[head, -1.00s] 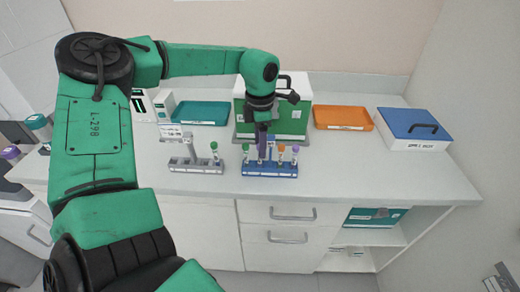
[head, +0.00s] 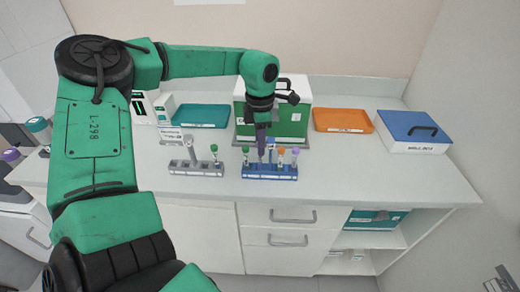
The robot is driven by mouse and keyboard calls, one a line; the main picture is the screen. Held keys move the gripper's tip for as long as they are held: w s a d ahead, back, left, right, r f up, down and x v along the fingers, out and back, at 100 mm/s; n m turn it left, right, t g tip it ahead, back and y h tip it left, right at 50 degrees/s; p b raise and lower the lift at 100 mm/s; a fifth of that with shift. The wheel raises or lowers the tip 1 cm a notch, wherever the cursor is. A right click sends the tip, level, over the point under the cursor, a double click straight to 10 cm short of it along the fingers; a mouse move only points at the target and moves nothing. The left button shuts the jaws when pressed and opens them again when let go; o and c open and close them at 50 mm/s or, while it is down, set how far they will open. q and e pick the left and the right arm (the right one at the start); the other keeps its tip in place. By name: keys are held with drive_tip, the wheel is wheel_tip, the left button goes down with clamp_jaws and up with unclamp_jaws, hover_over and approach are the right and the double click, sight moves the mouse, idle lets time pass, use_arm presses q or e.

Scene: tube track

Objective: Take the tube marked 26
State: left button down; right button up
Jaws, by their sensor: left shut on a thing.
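My left gripper (head: 262,153) reaches down from above at the blue rack (head: 270,175) on the counter. It is shut on a tube at the rack's middle; the fingers hide most of that tube, and its marking cannot be read. Other tubes stand in the blue rack: a green-capped tube (head: 246,154) on the left, and a green-capped tube (head: 281,154), an orange-capped one and a purple-capped tube (head: 294,156) on the right. The number 26 is too small to make out on any tube. My right gripper is not in view.
A grey rack (head: 196,170) with a green-capped tube (head: 214,153) stands to the left. Behind are a teal tray (head: 201,115), a green box (head: 290,122) and an orange tray (head: 342,120). A blue-lidded box (head: 412,132) is at right. The counter's front right is clear.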

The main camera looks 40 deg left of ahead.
use_arm(q)
wheel_tip(320, 180, up, 18)
drive_tip(key=b, duration=0.1)
